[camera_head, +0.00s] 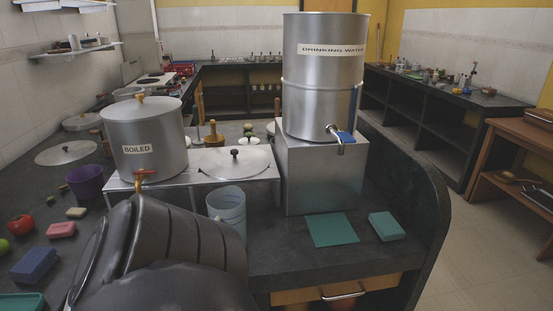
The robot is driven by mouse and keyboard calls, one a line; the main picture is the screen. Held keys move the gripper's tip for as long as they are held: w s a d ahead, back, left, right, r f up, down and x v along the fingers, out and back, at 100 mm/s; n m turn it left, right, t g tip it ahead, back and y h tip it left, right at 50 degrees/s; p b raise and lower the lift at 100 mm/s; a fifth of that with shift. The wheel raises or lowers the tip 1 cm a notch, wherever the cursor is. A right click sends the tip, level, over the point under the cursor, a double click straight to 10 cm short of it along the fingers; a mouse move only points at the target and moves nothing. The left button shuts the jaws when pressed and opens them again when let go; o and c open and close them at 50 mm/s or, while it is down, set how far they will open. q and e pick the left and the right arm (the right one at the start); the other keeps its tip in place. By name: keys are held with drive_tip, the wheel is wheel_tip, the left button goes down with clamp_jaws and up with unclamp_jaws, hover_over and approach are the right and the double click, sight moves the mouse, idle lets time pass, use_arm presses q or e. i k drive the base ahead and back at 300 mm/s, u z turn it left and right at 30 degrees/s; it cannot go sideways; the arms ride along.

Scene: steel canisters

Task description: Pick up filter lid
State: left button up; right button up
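A flat round steel lid with a black knob (218,163) lies on the low metal stand (268,173), right of the BOILED canister (168,135); it may be the filter lid. A dark arm link of mine fills the lower left. Neither gripper shows.
A clear blue cup (228,208) stands in front of the stand. A purple bucket (86,183), another lid (66,152) and sponges are at the left. A green cloth (331,230) and green sponge (386,226) lie at front right. Bare counter (275,255) shows between.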

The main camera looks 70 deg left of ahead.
sight(234, 162)
drive_tip(key=u, duration=1.4)
